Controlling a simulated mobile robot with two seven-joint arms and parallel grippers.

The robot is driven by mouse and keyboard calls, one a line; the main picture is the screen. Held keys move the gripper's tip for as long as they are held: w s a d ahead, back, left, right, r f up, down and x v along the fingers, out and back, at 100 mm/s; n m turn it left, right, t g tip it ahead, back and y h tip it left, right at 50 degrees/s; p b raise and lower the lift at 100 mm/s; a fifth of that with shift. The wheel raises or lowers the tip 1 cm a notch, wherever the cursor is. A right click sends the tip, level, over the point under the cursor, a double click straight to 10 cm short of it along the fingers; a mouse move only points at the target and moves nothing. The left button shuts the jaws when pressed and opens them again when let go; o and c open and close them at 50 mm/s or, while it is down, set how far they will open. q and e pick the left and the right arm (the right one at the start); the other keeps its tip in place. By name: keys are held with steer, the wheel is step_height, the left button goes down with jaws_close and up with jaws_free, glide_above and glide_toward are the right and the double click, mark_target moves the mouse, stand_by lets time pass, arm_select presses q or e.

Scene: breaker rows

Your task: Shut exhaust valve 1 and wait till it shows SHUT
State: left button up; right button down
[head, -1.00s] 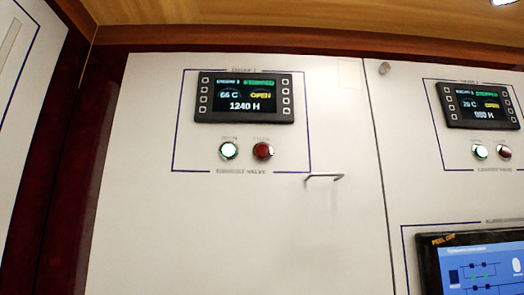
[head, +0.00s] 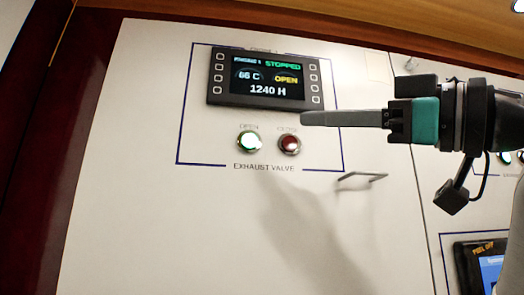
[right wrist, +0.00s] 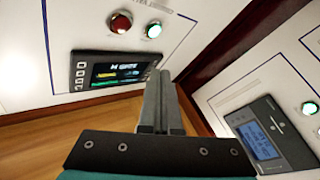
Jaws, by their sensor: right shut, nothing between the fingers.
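The engine 1 display (head: 263,79) in the head view reads STOPPED, 66 C, OPEN in yellow and 1240 H. My left gripper is not in view.
A metal handle (head: 362,179) sticks out below right of the valve frame. A second panel with a touchscreen (head: 480,265) stands at right, partly behind my right arm. The right wrist view also shows a grey device with a blue screen (right wrist: 262,142) on another wall.

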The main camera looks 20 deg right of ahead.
glide_toward(290, 143)
steer(key=shift+w+a+r, duration=0.35)
steer(key=shift+w+a, duration=0.35)
steer(key=shift+a, duration=0.05)
steer(key=shift+w+a+r, duration=0.3)
steer(key=shift+w+a, duration=0.4)
steer(key=shift+a, duration=0.05)
steer(key=shift+w+a+r, duration=0.35)
steer(key=shift+w+a, duration=0.3)
steer(key=shift+a, duration=0.1)
stand_by(0.8)
steer(key=shift+w+d+p, duration=0.1)
steer(key=shift+w+p, duration=0.3)
steer(key=shift+w+d, duration=0.1)
steer(key=shift+w, duration=0.35)
stand_by(0.7)
steer(key=shift+s, duration=0.15)
steer(key=shift+s+a, duration=0.2)
steer(key=shift+s, duration=0.5)
